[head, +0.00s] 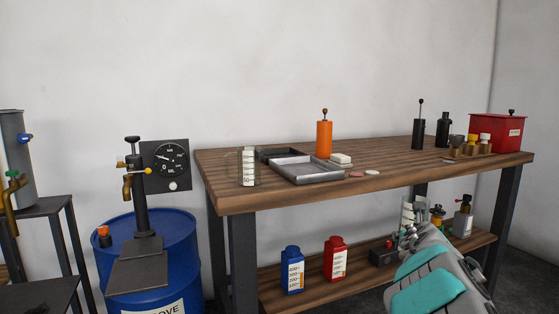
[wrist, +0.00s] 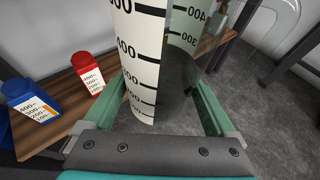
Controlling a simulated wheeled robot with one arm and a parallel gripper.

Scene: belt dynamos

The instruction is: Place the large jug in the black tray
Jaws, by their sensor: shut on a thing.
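My gripper (wrist: 160,108) is shut on a clear jug with a white graduated scale (wrist: 143,50), its green fingers on either side. In the head view my gripper (head: 408,236) is low at the right, by the lower shelf, and the held jug (head: 413,212) is partly hidden behind it. Another clear jug with a white scale (head: 247,167) stands on the left end of the table top. I cannot compare the two jugs' sizes exactly. The black tray (head: 268,157) lies on the table top behind the grey tray, which partly hides it.
The grey tray (head: 318,178) lies in front of the black tray. An orange cylinder (head: 324,139) stands behind. Blue (head: 292,270) and red (head: 335,259) bottles stand on the lower shelf. The table's front edge (head: 370,189) is above my gripper. The table top's middle right is mostly clear.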

